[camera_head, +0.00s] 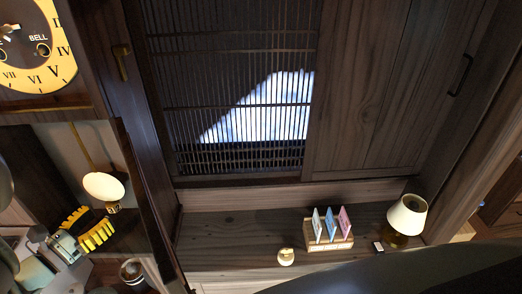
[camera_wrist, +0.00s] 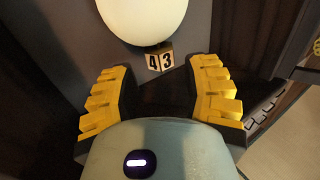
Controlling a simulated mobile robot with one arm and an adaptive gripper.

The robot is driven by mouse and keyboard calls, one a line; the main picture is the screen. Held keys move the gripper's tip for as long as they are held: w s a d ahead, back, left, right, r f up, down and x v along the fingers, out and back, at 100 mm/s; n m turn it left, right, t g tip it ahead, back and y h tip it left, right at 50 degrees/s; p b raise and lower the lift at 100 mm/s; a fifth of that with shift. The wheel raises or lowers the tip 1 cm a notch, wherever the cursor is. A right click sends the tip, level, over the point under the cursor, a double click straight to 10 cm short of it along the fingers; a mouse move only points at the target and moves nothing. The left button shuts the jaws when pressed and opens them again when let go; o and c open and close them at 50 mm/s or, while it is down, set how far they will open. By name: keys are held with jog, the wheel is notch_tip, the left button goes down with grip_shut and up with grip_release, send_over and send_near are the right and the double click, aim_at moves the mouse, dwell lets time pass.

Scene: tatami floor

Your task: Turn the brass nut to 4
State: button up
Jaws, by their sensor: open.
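The brass nut (camera_head: 113,207) hangs just under the pale round pendulum bob (camera_head: 104,187) inside the clock case. In the wrist view the nut (camera_wrist: 160,58) shows two white faces side by side, 4 on the left and 3 on the right, with the edge between them toward the camera. The bob (camera_wrist: 143,15) is above it. My gripper (camera_wrist: 160,72) is open, its yellow ribbed fingers left and right of the nut's line, with visible gaps on both sides. The nut appears at or just beyond the fingertips. My gripper also shows in the head view (camera_head: 95,222).
The yellow clock dial (camera_head: 35,60) is above the bob. The dark case side (camera_head: 140,215) stands close to the right. A shelf to the right holds a card rack (camera_head: 328,240), a lamp (camera_head: 407,215) and a small round pale object (camera_head: 286,257).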

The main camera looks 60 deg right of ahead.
aim_at(116, 203)
jog(key=d, duration=0.5)
jog(key=shift+w+d, duration=0.35)
jog(key=shift+d, duration=0.05)
jog(key=shift+c, duration=0.2)
jog(key=shift+a, duration=0.1)
grip_shut()
